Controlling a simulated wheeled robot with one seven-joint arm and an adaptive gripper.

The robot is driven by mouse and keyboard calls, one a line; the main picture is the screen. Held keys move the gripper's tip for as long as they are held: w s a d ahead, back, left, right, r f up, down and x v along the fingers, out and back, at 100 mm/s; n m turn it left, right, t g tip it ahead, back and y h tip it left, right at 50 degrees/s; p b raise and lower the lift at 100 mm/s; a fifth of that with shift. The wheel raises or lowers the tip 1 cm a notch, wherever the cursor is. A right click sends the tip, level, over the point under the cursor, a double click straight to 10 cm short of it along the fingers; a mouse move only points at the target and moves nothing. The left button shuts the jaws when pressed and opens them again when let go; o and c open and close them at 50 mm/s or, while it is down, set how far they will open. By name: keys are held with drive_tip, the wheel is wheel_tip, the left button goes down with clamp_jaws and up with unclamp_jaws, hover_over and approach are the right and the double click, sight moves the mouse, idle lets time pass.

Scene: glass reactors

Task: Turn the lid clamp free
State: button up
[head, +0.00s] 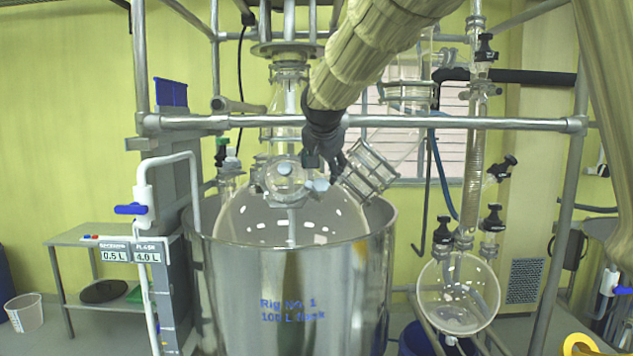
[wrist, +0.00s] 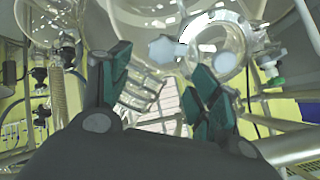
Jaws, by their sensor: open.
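A round glass lid (head: 285,180) sits on the front neck of the large glass flask (head: 325,222). The clamp around it has a pale knob (head: 321,185) at its right side. My gripper (head: 324,163) is just above this knob, pointing down, with its dark fingers apart. In the wrist view a pale star-shaped knob (wrist: 165,50) shows between the open green-padded fingertips, with clear space seen on both sides. Whether any finger touches a knob I cannot tell.
The flask stands in a steel vessel (head: 300,290). A horizontal frame bar (head: 440,122) crosses behind my gripper. A clamped glass joint (head: 366,172) is close on its right. A receiving flask (head: 458,294) hangs at right, and a side table (head: 90,240) stands at left.

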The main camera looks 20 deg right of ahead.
sight(322, 183)
drive_tip(key=p+x, duration=0.4)
drive_tip(key=x, duration=0.6)
drive_tip(key=shift+w, duration=0.3)
drive_tip(key=c, duration=1)
